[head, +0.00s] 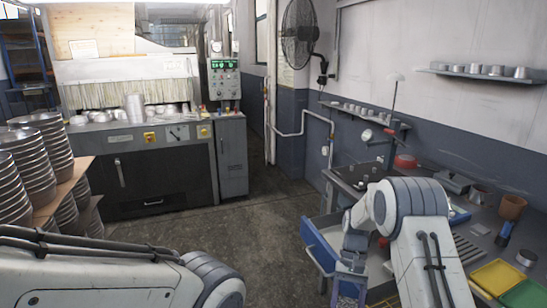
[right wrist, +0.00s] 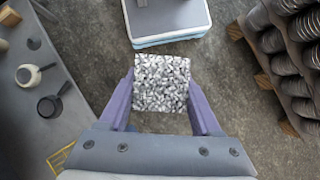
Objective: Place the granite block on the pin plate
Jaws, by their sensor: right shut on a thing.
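The granite block (right wrist: 162,84), speckled black, white and grey, sits between the purple fingers of my right gripper (right wrist: 160,90) in the right wrist view. The gripper is shut on it, with a finger at each side, and the floor shows far below.
Yellow (head: 497,277) and green (head: 527,295) trays are at the lower right. Stacked pans (head: 48,145) stand left. The middle floor is clear.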

